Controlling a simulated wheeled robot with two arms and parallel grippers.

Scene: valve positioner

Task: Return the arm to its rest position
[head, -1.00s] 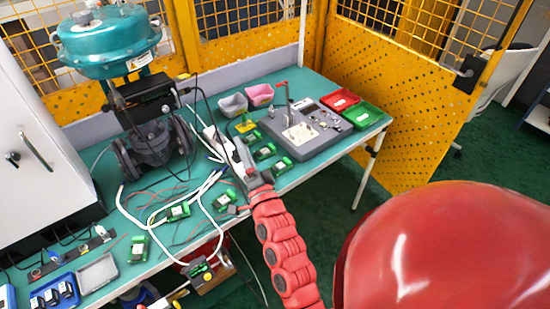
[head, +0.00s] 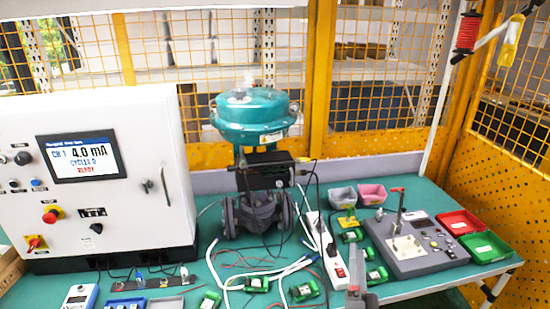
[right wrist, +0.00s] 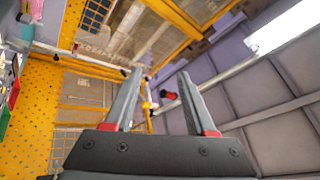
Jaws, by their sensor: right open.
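My right gripper (head: 357,278) shows only as a grey finger part at the bottom edge of the head view, in front of the table's front side. In the right wrist view the right gripper (right wrist: 160,82) has its two grey fingers spread, with nothing between them. It faces up toward the ceiling and the yellow frame. My left gripper is not in view. The valve with its teal actuator (head: 255,118) stands upright on the green table, apart from the gripper.
A white control cabinet (head: 95,175) with a lit screen stands at left. A grey test fixture (head: 415,243), red tray (head: 460,222) and green tray (head: 485,248) lie at right. A white power strip (head: 335,265), cables and several green modules cover the table front. Yellow mesh fencing (head: 380,85) closes the back.

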